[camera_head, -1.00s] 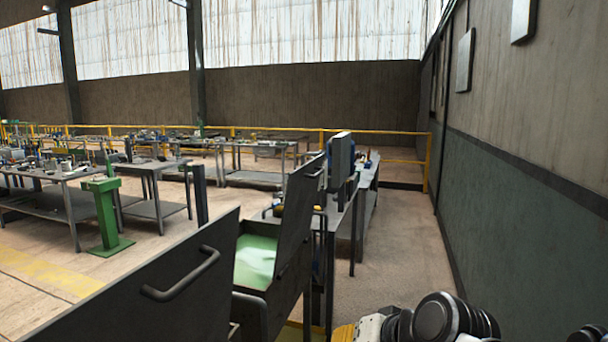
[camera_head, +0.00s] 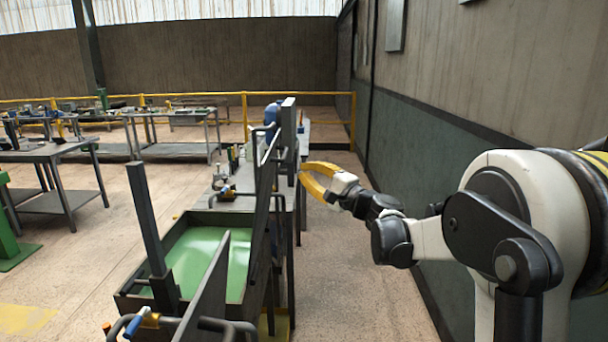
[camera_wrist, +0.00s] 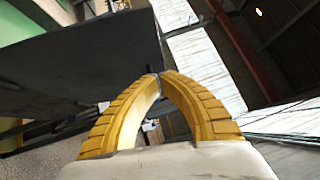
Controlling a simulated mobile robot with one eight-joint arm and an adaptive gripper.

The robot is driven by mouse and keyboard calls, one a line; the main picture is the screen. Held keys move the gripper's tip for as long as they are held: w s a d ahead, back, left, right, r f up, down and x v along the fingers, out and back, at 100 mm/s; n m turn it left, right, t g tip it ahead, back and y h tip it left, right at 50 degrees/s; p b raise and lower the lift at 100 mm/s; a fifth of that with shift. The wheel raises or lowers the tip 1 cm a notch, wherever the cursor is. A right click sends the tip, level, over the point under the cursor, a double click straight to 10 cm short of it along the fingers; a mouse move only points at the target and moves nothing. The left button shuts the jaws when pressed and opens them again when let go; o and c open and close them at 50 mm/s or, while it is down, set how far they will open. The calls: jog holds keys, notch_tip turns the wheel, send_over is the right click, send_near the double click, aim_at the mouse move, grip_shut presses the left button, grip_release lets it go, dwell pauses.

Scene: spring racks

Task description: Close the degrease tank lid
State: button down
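A tank (camera_head: 238,308) with green liquid stands open left of my arm. Its dark flat lid (camera_head: 264,185) stands raised along the tank's right side, seen nearly edge-on. A second dark raised lid (camera_head: 208,300) with a bar handle is in the near foreground, cut off by the frame's bottom. No label shows which is the degrease tank. My gripper (camera_head: 303,172) is on the right side of the raised tank lid. In the wrist view, its yellow fingers (camera_wrist: 160,76) meet at the tips with nothing visible between them. A dark panel (camera_wrist: 90,62) fills the left there; contact cannot be told.
A bench (camera_head: 215,200) with bottles and small tools stands behind the tank. A dark post (camera_head: 148,220) rises at the tank's left. A wall (camera_head: 410,150) runs along the right, with a floor strip (camera_head: 345,250) between. A yellow rail (camera_head: 245,115) crosses the back.

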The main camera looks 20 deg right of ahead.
aim_at(268, 156)
jog(key=w+a, duration=0.2)
jog(key=w+a+r+b, duration=0.1)
jog(key=w+a, duration=0.1)
jog(key=w+a+b, duration=0.1)
jog(key=w+a, duration=0.1)
jog(key=w, duration=0.1)
jog(key=shift+a+r, duration=0.15)
jog(key=shift+a, duration=0.2)
